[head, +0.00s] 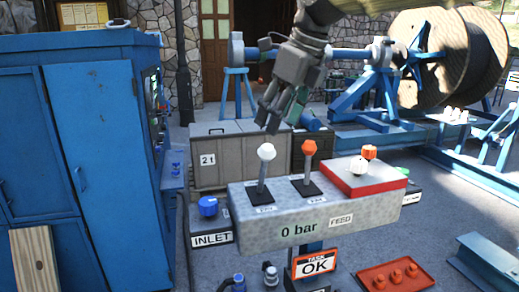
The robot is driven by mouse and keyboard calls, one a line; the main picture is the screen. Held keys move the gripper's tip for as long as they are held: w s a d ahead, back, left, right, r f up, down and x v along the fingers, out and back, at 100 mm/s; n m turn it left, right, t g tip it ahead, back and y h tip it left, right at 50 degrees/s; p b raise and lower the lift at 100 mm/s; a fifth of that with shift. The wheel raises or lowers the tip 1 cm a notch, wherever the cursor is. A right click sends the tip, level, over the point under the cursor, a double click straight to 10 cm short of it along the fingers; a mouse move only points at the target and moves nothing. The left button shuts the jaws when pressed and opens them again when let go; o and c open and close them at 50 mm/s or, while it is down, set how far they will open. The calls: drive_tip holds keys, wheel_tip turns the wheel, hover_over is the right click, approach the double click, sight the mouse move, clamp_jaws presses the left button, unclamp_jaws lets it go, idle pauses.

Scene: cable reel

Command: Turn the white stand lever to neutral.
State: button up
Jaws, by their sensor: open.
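The white stand lever (266,153) stands on the left of the grey control stand (285,218), in a black slot plate. It looks nearly upright with its knob leaning slightly to the right. A small label at its foot is too small to read. The orange lever (309,150) stands to its right, also close to upright. My gripper (275,118) is open and empty. It hangs above and behind the levers, pointing down, and appears apart from both knobs.
A red-edged box (363,180) with white and orange knobs sits on the stand's right end. A blue knob (208,206) is at the left by the INLET label. A blue cabinet (105,130) stands left. A large wooden reel (470,60) is at the back right.

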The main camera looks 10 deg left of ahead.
sight(269, 145)
drive_tip(key=p+x, duration=0.2)
drive_tip(key=x, duration=0.8)
drive_tip(key=shift+f, duration=0.15)
drive_tip(key=shift+d, duration=0.1)
